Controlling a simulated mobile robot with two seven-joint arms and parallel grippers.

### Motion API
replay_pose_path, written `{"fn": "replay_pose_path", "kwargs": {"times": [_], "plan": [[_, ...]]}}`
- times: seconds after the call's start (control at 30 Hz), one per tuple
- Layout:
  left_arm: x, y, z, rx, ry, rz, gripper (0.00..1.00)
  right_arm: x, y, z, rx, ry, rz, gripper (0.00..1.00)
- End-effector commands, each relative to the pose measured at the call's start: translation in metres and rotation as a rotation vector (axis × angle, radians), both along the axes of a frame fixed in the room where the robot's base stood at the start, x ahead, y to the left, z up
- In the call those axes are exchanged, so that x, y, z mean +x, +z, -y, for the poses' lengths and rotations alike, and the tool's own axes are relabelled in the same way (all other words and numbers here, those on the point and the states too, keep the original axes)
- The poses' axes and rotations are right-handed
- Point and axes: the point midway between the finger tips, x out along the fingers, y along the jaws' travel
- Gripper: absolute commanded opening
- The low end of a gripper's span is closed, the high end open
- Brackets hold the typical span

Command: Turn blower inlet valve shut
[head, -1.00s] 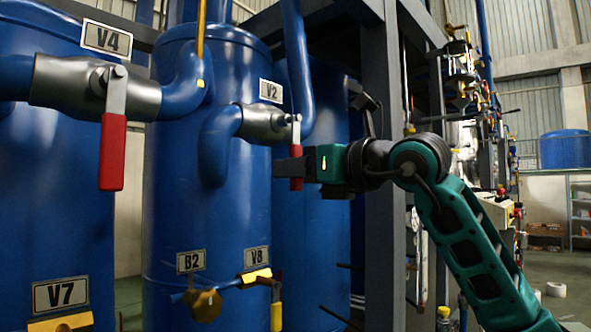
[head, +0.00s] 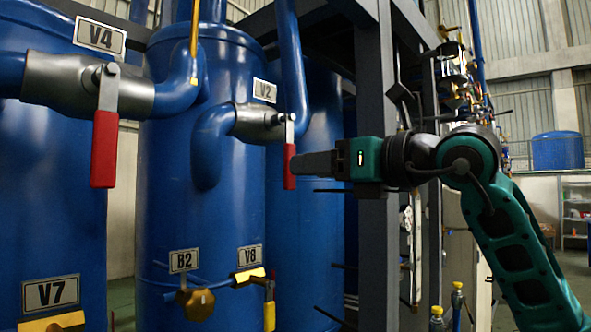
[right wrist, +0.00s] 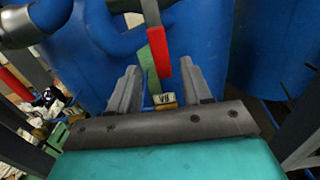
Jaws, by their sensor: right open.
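Valve V2 (head: 262,121) is a grey ball valve on a blue pipe, with a lever hanging straight down and a red grip (head: 290,166). My right gripper (head: 304,164) points left, its fingertips at the right edge of that grip. In the right wrist view the gripper (right wrist: 160,68) is open, and the red grip (right wrist: 162,70) appears between the fingertips, nearer the right finger; I cannot tell whether they touch. No label in view says blower inlet. My left gripper is not in view.
Valve V4 (head: 75,80) with a hanging red lever (head: 104,148) is at left. Below are the B2 brass knob (head: 196,302) and the yellow V8 lever (head: 270,314). Blue tanks (head: 205,220) stand close behind. A dark frame post (head: 378,240) rises behind my right arm.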

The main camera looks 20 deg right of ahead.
Motion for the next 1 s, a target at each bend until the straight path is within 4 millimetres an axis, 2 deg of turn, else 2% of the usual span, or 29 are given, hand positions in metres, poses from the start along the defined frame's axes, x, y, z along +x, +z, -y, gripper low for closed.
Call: {"fn": "replay_pose_path", "kwargs": {"times": [0.2, 0.4, 1.0], "plan": [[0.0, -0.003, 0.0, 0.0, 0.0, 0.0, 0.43, -0.038, -0.001, 0.026, -0.001, -0.004, 0.0, 0.49], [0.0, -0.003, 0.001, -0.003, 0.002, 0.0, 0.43, -0.055, 0.0, 0.037, 0.0, -0.001, -0.001, 0.49], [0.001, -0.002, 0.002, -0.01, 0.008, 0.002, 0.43, -0.058, 0.0, 0.038, 0.001, 0.001, -0.002, 0.49]]}}
